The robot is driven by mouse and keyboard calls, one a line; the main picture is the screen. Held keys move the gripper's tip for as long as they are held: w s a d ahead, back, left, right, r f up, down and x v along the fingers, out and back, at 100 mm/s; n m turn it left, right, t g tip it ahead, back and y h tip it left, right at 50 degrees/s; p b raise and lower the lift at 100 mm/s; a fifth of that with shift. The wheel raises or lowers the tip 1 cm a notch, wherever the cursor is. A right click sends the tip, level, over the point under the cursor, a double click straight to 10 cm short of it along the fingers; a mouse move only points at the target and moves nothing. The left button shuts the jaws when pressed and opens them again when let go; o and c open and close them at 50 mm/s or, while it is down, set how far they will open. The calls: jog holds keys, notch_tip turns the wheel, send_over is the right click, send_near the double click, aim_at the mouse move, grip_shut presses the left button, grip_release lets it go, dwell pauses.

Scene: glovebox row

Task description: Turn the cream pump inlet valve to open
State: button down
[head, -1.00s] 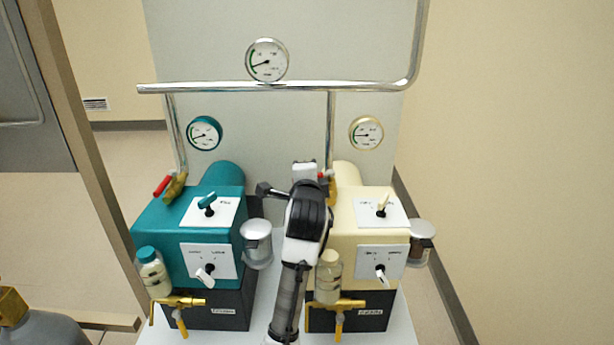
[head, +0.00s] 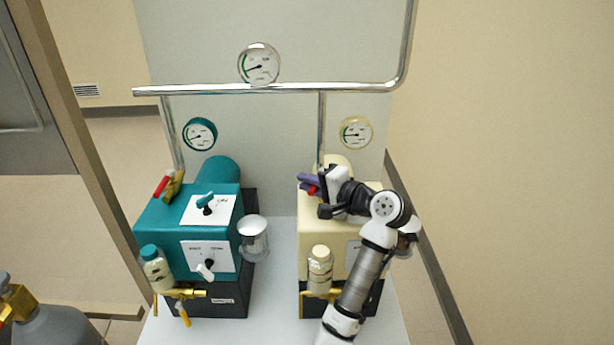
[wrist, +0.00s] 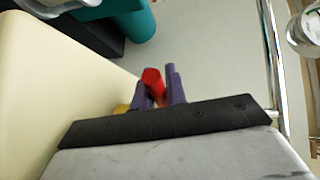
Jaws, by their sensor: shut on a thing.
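The cream pump (head: 312,226) stands at the right on the white bench. Its inlet valve has a red handle (wrist: 153,84), seen in the wrist view between the two purple fingers of my gripper (wrist: 160,90). In the head view my gripper (head: 310,184) is at the top left back of the cream pump, shut on the red handle (head: 313,190). A bit of the brass valve body (wrist: 121,108) shows at the left of the fingers in the wrist view. Most of the valve is hidden by my gripper and wrist.
The teal pump (head: 160,222) stands to the left, with its own red-handled valve (head: 168,186). A chrome pipe (head: 285,88) runs above both pumps, with a cream gauge (head: 356,133) behind my arm. A glass jar (head: 253,238) sits between the pumps.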

jog(key=shift+s+d+n+g+y, duration=0.15)
jog(key=shift+n+g+y, duration=0.25)
jog(key=shift+g, duration=0.1)
jog(key=c, duration=1.4)
grip_release()
jog(key=shift+c, duration=0.2)
jog(key=shift+f, duration=0.1)
jog(key=shift+f, duration=0.1)
